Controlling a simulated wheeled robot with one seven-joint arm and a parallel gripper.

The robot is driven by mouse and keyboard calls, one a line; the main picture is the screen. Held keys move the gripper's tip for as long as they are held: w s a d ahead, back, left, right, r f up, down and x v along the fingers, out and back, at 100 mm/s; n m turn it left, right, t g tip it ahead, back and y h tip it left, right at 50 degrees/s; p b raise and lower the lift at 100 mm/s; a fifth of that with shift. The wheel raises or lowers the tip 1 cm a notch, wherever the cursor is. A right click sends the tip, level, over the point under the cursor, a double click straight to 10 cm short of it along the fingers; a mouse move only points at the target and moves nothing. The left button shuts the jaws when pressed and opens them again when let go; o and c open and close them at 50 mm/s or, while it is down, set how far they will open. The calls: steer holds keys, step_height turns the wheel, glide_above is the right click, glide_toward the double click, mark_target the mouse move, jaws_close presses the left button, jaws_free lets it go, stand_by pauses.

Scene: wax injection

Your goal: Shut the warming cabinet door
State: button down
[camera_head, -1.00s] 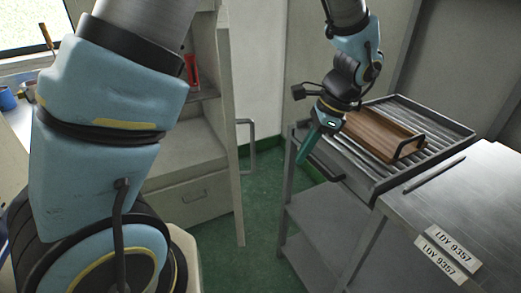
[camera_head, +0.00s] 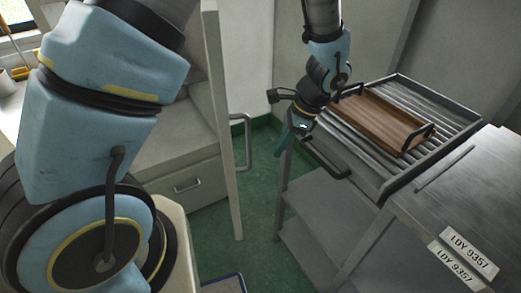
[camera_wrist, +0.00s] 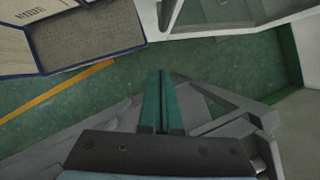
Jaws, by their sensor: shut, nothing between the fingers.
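The warming cabinet door appears to be the tall beige panel (camera_head: 224,130) left of centre in the head view, standing open and seen almost edge-on. Its grey bar handle (camera_head: 249,145) is on the panel's right side. My gripper (camera_head: 282,154) is to the right of the handle, apart from it, with its teal fingers shut, empty and pointing down. In the wrist view the fingers (camera_wrist: 163,73) are together over the green floor. A grey bar (camera_wrist: 168,14) beyond their tips may be the handle; I cannot be sure.
A metal trolley (camera_head: 458,165) stands close on the right, with a slatted rack (camera_head: 440,97) holding a wooden tray (camera_head: 385,125). A beige drawer unit (camera_head: 190,186) is on the left. Green floor (camera_head: 262,180) lies between. A blue-edged, grey-topped object (camera_wrist: 85,38) shows in the wrist view.

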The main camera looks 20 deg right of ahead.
steer(key=shift+w+a+f+p, duration=0.3)
steer(key=shift+a+f, duration=0.1)
steer(key=shift+a, duration=0.35)
steer(key=shift+w+a+f+p, duration=0.25)
steer(key=shift+a+f+p, duration=0.1)
steer(key=shift+a, duration=0.45)
steer(key=shift+w+a+f+p, duration=0.25)
steer(key=shift+a+f, duration=0.15)
steer(key=shift+a, duration=0.35)
